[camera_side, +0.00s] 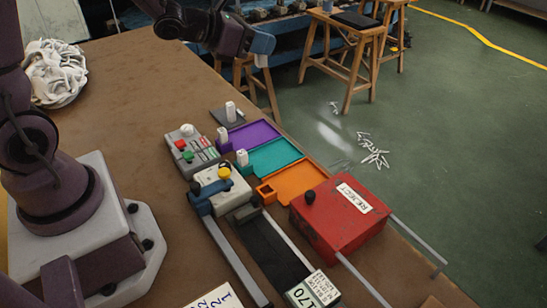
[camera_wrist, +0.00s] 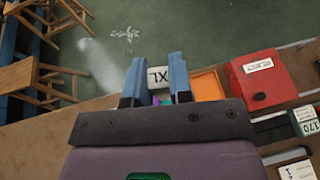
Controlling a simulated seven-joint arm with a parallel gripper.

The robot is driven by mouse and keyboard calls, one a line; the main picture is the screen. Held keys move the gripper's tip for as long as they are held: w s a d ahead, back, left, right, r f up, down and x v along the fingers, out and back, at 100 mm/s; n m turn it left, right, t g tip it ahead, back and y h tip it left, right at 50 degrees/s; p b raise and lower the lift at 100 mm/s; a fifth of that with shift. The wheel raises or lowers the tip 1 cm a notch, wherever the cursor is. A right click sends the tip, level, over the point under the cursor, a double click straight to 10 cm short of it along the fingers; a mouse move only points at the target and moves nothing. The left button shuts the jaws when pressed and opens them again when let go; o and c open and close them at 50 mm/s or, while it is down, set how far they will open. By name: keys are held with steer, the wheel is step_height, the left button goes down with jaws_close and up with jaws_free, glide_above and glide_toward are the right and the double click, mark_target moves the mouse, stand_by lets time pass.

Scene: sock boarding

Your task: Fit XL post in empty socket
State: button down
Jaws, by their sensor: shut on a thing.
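My gripper (camera_side: 262,46) is high at the top of the side view, beyond the table's far edge. It is shut on a white post (camera_side: 262,61), which hangs below the fingers. In the wrist view the post (camera_wrist: 160,76) shows the letters XL between the two blue fingers. The orange tray (camera_side: 295,181) has a small square socket (camera_side: 266,192) at its left corner with no post in it. The teal tray (camera_side: 270,156), purple tray (camera_side: 250,136) and dark grey tray (camera_side: 225,118) each have a white post at their left end.
A red REJECT box (camera_side: 338,218) with a black knob stands right of the orange tray. A control box with coloured buttons (camera_side: 190,148) and a box with a yellow button (camera_side: 222,180) stand left of the trays. White socks (camera_side: 55,73) lie heaped at the far left.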

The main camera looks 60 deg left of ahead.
steer(key=d+r+m+h, duration=0.2)
steer(key=d+r, duration=0.1)
steer(key=d, duration=0.2)
steer(key=s+d+f+m+g+h, duration=0.2)
steer(key=s+f+m+g+h, duration=0.5)
steer(key=f+m+g+h, duration=0.3)
steer(key=s+a+f+m+g+y, duration=0.45)
steer(key=s+f+m+g, duration=0.25)
steer(key=s+m+g, duration=0.45)
steer(key=s+a+f+m+g+y, duration=0.1)
steer(key=s+a+m+g+y, duration=0.45)
steer(key=a+m+y, duration=0.35)
steer(key=m+t+y, duration=0.4)
steer(key=m+y, duration=0.6)
steer(key=m, duration=0.1)
glide_above(149, 125)
steer(key=f, duration=0.6)
steer(key=shift+s+d+f, duration=0.1)
steer(key=shift+d+f, duration=0.2)
steer(key=shift+f, duration=0.05)
steer(key=shift+a+f, duration=0.15)
steer(key=shift+w+a+f, duration=0.1)
steer(key=shift+f, duration=0.8)
steer(key=shift+w+a+f, duration=0.1)
steer(key=shift+f, duration=0.8)
